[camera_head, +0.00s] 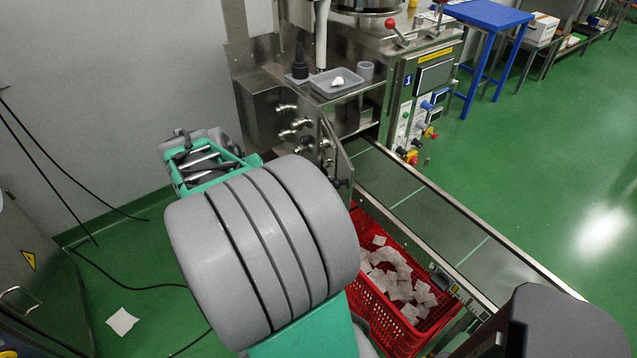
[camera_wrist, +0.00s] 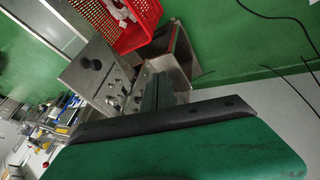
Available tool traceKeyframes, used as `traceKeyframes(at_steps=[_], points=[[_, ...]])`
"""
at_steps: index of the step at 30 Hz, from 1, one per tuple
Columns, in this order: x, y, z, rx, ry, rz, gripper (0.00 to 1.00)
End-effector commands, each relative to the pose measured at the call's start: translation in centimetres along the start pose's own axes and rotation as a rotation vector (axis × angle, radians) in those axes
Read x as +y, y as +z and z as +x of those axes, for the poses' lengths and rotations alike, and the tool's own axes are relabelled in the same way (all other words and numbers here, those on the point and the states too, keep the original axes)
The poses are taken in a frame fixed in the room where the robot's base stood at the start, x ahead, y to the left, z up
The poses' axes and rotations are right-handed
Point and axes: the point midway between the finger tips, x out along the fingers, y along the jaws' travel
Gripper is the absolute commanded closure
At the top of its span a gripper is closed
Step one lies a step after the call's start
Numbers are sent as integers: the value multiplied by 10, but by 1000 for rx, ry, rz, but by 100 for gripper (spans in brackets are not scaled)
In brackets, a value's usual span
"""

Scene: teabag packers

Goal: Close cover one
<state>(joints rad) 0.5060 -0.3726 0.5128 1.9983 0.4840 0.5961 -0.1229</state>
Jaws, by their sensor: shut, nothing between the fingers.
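A metal cover with dark knobs (camera_head: 340,155), which I take to be cover one, stands swung out from the front of the steel machine (camera_head: 262,105) in the head view. In the wrist view a flat steel panel with a dark knob (camera_wrist: 85,72) shows left of the gripper, beside several metal fittings. My gripper (camera_wrist: 158,92) is shut and empty in the wrist view, its fingers pointing towards the fittings and an open metal box. I cannot tell whether the fingertips touch anything. In the head view my large grey arm joint is in front, and the fingertips cannot be made out.
A red crate of teabags (camera_head: 375,300) stands below the conveyor (camera_head: 430,220). A grey tray (camera_head: 336,83) sits on the machine ledge, left of the control panel (camera_head: 425,105). Black cables cross the left floor, where a teabag (camera_head: 122,321) lies. Green floor is free at right.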

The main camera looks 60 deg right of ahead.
Motion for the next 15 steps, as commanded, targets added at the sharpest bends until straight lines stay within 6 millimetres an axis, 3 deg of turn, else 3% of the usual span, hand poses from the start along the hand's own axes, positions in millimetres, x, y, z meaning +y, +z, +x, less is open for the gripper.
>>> traceKeyframes(at_steps=[1, 4, 6, 10, 15], points=[[37, -1, 24, -16, 82, 62, 100], [86, 0, 46, -29, 190, 130, 100], [100, 0, 53, -31, 221, 146, 100], [105, 1, 66, -33, 226, 149, 100], [113, 5, 101, -37, 226, 152, 100]])
